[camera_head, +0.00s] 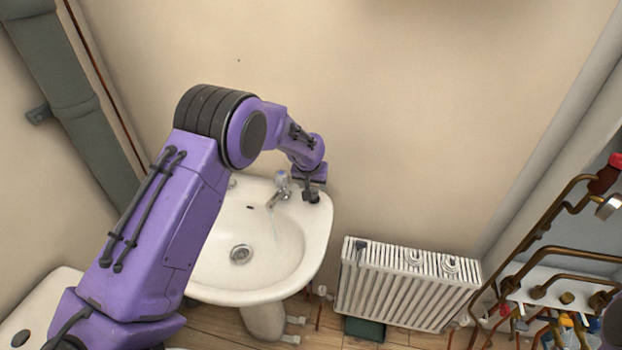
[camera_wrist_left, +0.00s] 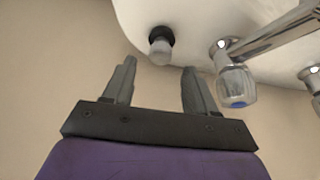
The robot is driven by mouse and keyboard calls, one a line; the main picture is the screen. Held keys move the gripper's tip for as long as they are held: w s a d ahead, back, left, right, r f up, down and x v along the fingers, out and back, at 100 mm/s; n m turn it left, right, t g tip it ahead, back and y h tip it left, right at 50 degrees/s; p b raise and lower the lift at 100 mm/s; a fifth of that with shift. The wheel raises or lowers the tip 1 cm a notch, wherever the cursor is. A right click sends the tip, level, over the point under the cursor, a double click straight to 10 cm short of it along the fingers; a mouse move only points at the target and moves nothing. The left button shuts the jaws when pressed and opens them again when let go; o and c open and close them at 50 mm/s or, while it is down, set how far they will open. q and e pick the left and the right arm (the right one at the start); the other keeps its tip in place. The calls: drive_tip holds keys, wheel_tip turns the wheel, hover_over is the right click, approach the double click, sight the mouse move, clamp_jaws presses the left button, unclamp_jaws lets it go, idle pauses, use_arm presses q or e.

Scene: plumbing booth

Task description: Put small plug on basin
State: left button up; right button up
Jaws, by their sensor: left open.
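The small plug (camera_wrist_left: 160,44), with a black end and a grey end, shows in the left wrist view at the edge of the white basin (camera_wrist_left: 185,20). Its black end is against the basin and it lies just past the gap between my fingertips. My left gripper (camera_wrist_left: 159,66) is open, with a finger to each side and no visible contact with the plug. In the head view the left gripper (camera_head: 312,195) is at the back right corner of the basin (camera_head: 318,235). I cannot make out the plug there. My right gripper is not in view.
A chrome tap (camera_head: 281,188) stands close to the left gripper, and its handle (camera_wrist_left: 236,88) is right of the fingers in the wrist view. A wall (camera_head: 420,110) is behind. A white radiator (camera_head: 400,290) and copper pipes (camera_head: 545,225) stand to the right.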

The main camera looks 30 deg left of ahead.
use_arm(q)
drive_tip(key=v, duration=0.7)
drive_tip(key=shift+b, duration=0.4)
drive_tip(key=shift+s+r, duration=0.1)
drive_tip(key=shift+s, duration=0.05)
